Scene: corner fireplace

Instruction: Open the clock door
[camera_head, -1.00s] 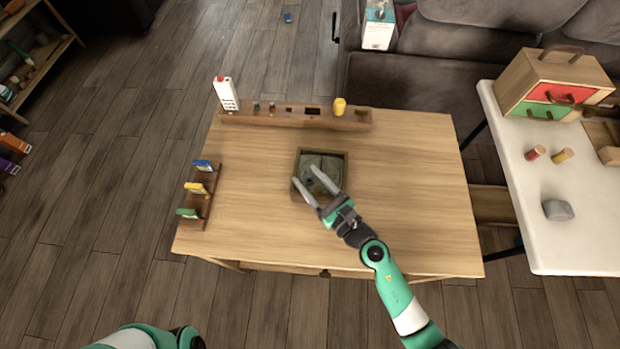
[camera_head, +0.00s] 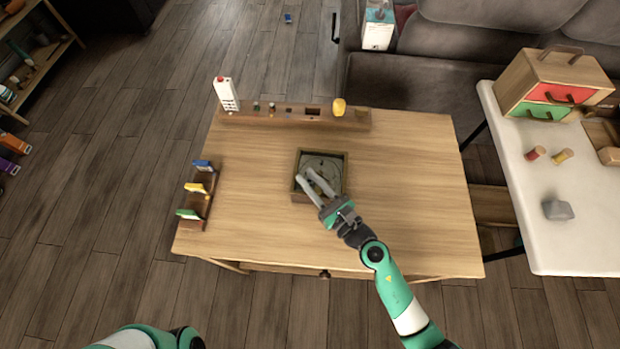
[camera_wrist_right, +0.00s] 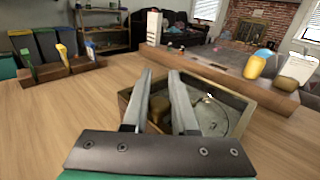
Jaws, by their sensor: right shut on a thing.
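The clock (camera_head: 345,172) is a square wooden box with a round face, lying face up on the wooden table. In the right wrist view the clock (camera_wrist_right: 236,122) shows a glassy top and a round dial inside. My right gripper (camera_head: 305,176) reaches over it from the lower right, with its fingertips at the clock's left side. In the wrist view the fingers (camera_wrist_right: 160,76) are drawn close together, with a narrow gap. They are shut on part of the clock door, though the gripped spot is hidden. The door looks closed. Of my left arm only a part shows at the bottom left.
A wooden rail (camera_head: 280,115) with a white remote-like object and a yellow piece runs along the table's back. A small rack (camera_head: 197,200) with coloured cards stands at left. The table's right half is clear. A white table (camera_head: 540,190) stands to the right.

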